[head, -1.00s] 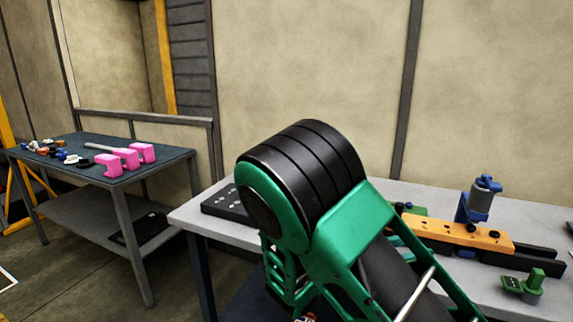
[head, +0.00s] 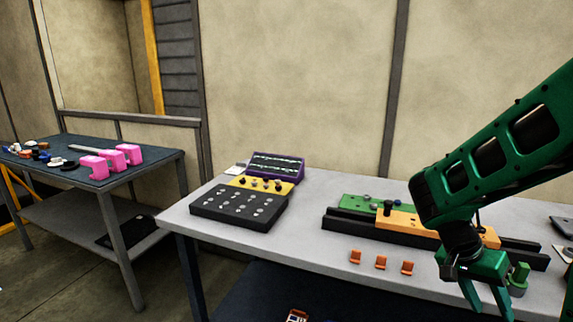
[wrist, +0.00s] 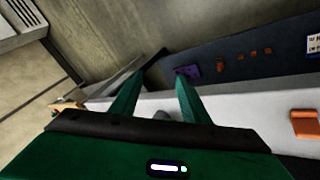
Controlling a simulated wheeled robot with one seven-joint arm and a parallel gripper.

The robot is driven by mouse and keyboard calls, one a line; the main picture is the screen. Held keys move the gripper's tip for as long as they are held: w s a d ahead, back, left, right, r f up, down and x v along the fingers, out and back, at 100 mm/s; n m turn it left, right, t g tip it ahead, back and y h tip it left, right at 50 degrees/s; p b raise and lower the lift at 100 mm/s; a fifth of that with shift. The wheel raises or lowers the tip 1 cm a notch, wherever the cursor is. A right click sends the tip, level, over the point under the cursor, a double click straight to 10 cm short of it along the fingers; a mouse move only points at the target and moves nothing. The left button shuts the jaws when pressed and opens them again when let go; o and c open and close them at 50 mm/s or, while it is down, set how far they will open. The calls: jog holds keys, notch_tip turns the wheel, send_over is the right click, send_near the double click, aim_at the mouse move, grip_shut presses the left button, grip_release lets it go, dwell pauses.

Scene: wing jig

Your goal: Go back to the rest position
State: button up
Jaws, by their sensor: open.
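My gripper (head: 488,302) hangs at the right of the head view, fingers pointing down, open and with nothing seen between them. It is in front of the wing jig's dark rail (head: 340,224), above the near edge of the grey table. Its two green fingers stand apart in the wrist view (wrist: 156,97). A green block with a peg (head: 518,278) stands just right of my gripper.
Three small orange brackets (head: 381,262) lie left of my gripper. A black tray (head: 235,208), a yellow block (head: 262,184) and a purple rack (head: 277,165) stand at the table's left. Pink parts (head: 94,167) lie on a separate table. The table's front-left is clear.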

jog(key=s+a+r+n+t+y, duration=0.1)
jog(key=s+a+r+n+y, duration=0.1)
jog(key=s, duration=0.4)
jog(key=s+a+r+n+t+y, duration=0.1)
jog(key=s+a+r+n+y, duration=0.1)
jog(key=s, duration=0.5)
jog(key=shift+a+r+n+y, duration=0.2)
jog(key=shift+r+n+y, duration=0.5)
jog(key=shift+y, duration=0.5)
jog(key=shift+f, duration=0.15)
jog(key=shift+w+f, duration=0.25)
jog(key=shift+w, duration=0.3)
